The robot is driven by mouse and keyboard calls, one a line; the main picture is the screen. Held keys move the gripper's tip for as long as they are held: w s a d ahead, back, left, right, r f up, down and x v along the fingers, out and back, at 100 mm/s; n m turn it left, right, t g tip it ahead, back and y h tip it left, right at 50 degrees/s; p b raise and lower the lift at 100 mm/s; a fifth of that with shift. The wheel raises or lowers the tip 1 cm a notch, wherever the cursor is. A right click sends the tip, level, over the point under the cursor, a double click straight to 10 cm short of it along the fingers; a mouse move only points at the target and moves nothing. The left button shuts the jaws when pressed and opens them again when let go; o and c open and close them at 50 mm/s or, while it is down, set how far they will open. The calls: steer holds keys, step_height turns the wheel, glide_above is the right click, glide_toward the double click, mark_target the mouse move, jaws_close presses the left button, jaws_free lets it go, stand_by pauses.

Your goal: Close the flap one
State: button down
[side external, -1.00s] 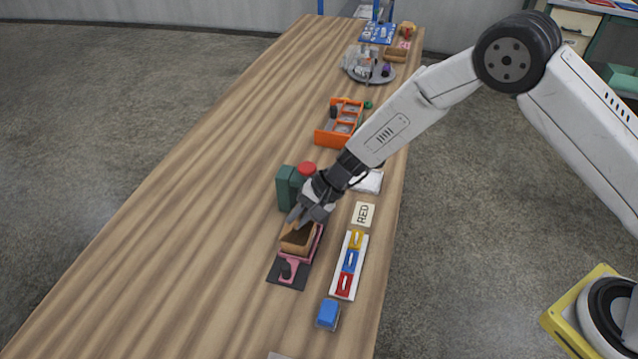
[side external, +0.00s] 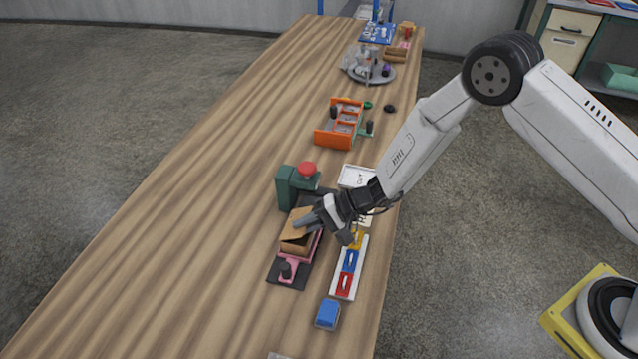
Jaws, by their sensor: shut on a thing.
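A small brown cardboard box (side external: 294,247) sits on a pink and black fixture (side external: 288,276) near the front of the table. A light brown flap (side external: 296,222) shows at the box's top, tilted over the dark opening. My gripper (side external: 306,223) is at the box's upper right edge, reaching in from the right, and is shut on the flap. The fingertips are small here and partly hide the flap's edge. I cannot tell how the other flaps lie.
A green block with a red button (side external: 307,168) stands just behind the box. A white strip with yellow, blue and red pieces (side external: 349,262) lies to the right, with a blue block (side external: 327,314) in front. The table's left side is clear.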

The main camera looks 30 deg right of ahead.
steer(key=shift+d+f+t+y, duration=0.1)
steer(key=shift+f+t+y, duration=0.2)
steer(key=shift+y, duration=0.1)
stand_by(0.3)
steer(key=c, duration=0.8)
jaws_free()
steer(key=shift+s, duration=0.1)
steer(key=shift+r, duration=0.1)
